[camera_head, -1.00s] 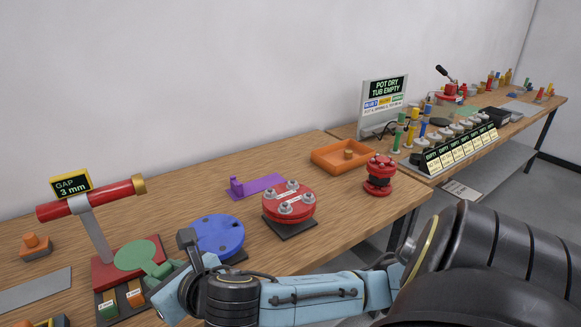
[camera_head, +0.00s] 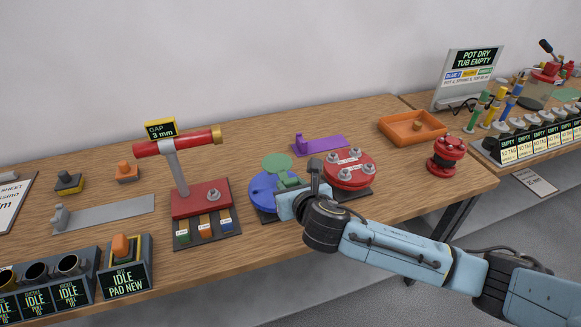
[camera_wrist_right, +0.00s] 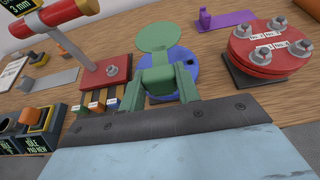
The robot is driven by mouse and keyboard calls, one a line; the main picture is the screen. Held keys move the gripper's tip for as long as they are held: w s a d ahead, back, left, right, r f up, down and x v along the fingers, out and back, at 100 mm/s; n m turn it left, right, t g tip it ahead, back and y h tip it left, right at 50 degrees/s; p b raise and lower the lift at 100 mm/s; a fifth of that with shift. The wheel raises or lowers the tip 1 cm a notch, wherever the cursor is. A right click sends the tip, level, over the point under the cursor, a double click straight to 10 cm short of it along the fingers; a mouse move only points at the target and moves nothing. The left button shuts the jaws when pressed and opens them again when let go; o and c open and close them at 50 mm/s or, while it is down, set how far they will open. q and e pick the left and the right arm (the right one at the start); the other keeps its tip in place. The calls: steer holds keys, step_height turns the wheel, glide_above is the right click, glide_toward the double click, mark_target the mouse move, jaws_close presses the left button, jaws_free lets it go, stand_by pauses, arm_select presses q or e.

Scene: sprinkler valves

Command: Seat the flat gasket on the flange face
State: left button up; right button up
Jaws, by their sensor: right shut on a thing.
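The flat gasket is a thin green disc (camera_head: 277,163) with a short tab, and it also shows in the wrist view (camera_wrist_right: 158,37). My right gripper (camera_head: 292,184) is shut on its tab; the green jaw parts show in the wrist view (camera_wrist_right: 160,80). The blue round flange (camera_head: 262,195) lies on a dark plate on the bench, and it shows in the wrist view (camera_wrist_right: 186,68) below the gasket. The gasket appears held above the flange, over its far edge in the picture and not centred. The jaws hide part of the flange face. My left gripper is not in view.
A red bolted flange (camera_head: 348,165) stands close right of the blue one. The gap gauge stand (camera_head: 187,190) is close left. A purple bracket (camera_head: 320,144) and an orange tray (camera_head: 412,128) lie behind. A red valve body (camera_head: 447,154) stands at right.

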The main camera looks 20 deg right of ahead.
steer(key=shift+w+a+r, duration=0.15)
steer(key=shift+w+r, duration=0.05)
steer(key=shift+w, duration=0.4)
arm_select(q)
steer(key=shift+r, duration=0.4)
arm_select(e)
steer(key=shift+f, duration=0.1)
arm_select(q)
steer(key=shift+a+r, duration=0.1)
